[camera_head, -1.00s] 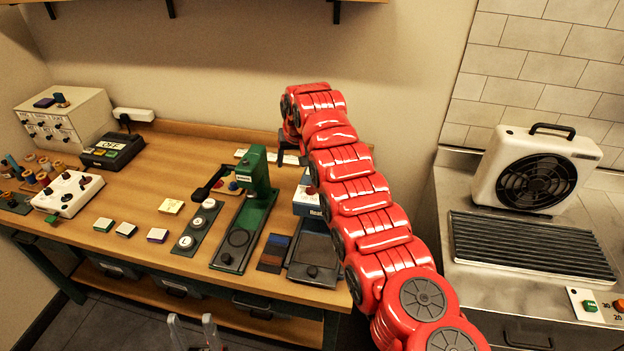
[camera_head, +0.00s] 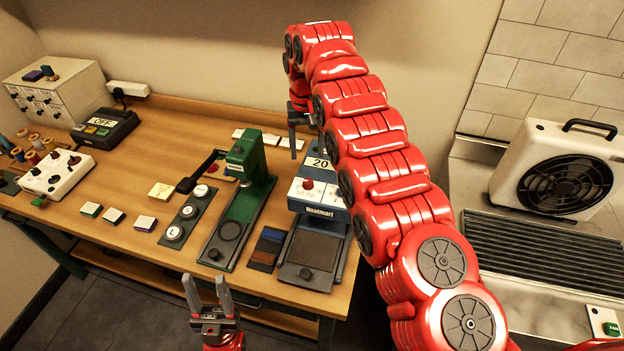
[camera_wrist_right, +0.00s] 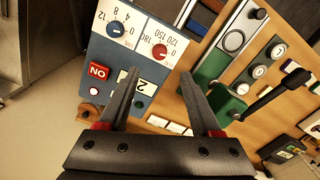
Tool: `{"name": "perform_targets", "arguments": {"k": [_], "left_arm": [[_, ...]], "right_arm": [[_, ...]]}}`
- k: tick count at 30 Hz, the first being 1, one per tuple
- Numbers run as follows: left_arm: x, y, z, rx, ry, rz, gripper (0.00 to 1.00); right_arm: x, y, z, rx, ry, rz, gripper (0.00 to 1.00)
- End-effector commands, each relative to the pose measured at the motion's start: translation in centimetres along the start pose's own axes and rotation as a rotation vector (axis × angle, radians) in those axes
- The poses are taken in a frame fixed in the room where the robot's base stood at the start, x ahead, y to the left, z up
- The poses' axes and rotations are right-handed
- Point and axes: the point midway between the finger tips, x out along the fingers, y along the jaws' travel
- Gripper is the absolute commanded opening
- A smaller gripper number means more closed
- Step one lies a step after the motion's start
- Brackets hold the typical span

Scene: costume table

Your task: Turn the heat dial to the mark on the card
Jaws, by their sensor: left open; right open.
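The blue heat press (camera_head: 320,222) stands at the table's front right, with a "20" display (camera_head: 320,162). Its heat dial (camera_head: 307,184) is a red knob on a white panel. In the right wrist view the heat dial (camera_wrist_right: 159,51) has numbers 120, 150 and 180 around it; its exact setting is too small to read. In the head view the right gripper (camera_head: 302,135) hangs behind the press. My left gripper (camera_head: 207,290) is open and empty before the table. I cannot tell which card bears the mark.
Small white cards (camera_head: 292,143) lie behind the press; a yellowish card (camera_head: 161,190) lies left. A green press (camera_head: 243,200) with a black lever stands close by. A fan (camera_head: 558,170) stands right.

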Motion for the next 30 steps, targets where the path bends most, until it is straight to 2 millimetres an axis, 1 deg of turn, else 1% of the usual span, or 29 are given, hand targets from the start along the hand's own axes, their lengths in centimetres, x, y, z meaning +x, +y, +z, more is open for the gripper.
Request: {"name": "perform_targets", "arguments": {"k": [1,6,10,15,19,26,30], "left_arm": [[0.3,0.2,-0.1,0.0,0.0,0.001,0.5],[0.9,1.1,-0.8,-0.002,0.003,0.002,0.5],[1.2,1.2,-1.1,-0.002,0.005,0.001,0.5],[1.4,1.4,-0.7,-0.003,0.002,0.001,0.5],[1.4,1.6,-0.5,-0.003,0.001,0.002,0.5],[1.4,1.5,-0.8,-0.003,0.003,0.001,0.5],[1.4,1.4,-0.7,-0.003,0.003,0.001,0.5]], "right_arm": [[1.4,0.1,0.0,-0.001,-0.009,0.0,0.65],[5.0,0.2,0.3,-0.001,-0.003,-0.001,0.65],[7.2,0.0,0.5,-0.001,0.002,0.001,0.65],[9.2,0.0,0.1,0.0,0.0,0.001,0.65],[9.9,0.2,0.0,0.0,-0.001,0.0,0.65],[9.7,0.1,0.2,0.0,0.004,0.001,0.65],[9.7,0.0,0.2,0.0,0.003,0.001,0.4]]}}
